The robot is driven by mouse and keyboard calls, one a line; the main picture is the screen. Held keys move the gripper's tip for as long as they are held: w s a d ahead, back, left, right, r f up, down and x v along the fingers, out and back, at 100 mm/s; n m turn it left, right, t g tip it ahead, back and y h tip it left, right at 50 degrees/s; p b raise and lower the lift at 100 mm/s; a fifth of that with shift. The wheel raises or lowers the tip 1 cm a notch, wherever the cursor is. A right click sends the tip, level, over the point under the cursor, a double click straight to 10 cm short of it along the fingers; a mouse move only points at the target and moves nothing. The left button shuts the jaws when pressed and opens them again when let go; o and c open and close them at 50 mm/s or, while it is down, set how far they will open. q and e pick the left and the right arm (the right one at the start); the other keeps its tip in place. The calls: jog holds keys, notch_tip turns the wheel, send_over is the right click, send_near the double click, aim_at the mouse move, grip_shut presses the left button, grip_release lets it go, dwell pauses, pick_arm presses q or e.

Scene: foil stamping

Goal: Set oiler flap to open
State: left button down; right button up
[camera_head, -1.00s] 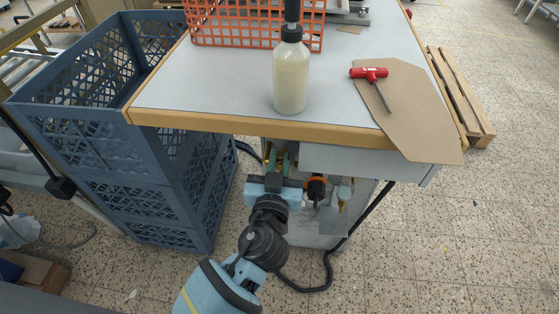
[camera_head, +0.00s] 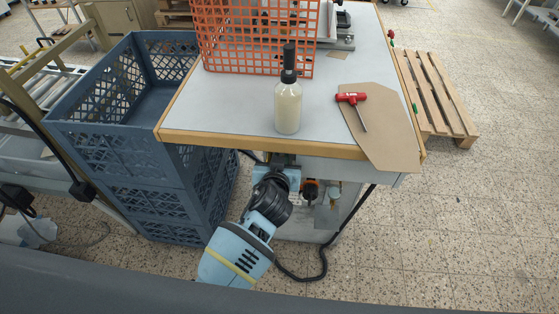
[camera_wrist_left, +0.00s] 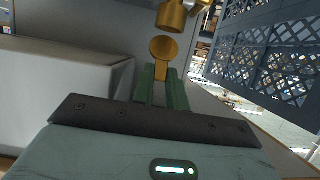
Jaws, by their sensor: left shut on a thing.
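My left gripper (camera_wrist_left: 163,88) shows in the left wrist view with its green fingers close together on the stem of a small round brass flap (camera_wrist_left: 163,48). The flap's disc stands just beyond the fingertips. A brass oiler body (camera_wrist_left: 172,14) shows just above the disc, cut by the top edge; I cannot tell whether they touch or how far the flap is turned. In the head view my left gripper (camera_head: 280,163) reaches under the table's front edge, which hides its fingertips and the flap. My right gripper is not in view.
The table (camera_head: 230,110) bears a bottle (camera_head: 288,108), a red-handled tool (camera_head: 351,98), a brown sheet (camera_head: 385,130) and an orange basket (camera_head: 255,45). Blue crates (camera_head: 150,175) stand close at left. An orange-ringed fitting (camera_head: 310,187) sits beside the gripper. A black hose (camera_head: 325,262) lies below.

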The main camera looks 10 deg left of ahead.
pick_arm(q)
jog(key=shift+f, duration=0.1)
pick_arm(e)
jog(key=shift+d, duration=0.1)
pick_arm(q)
jog(key=c, duration=1.4)
grip_release()
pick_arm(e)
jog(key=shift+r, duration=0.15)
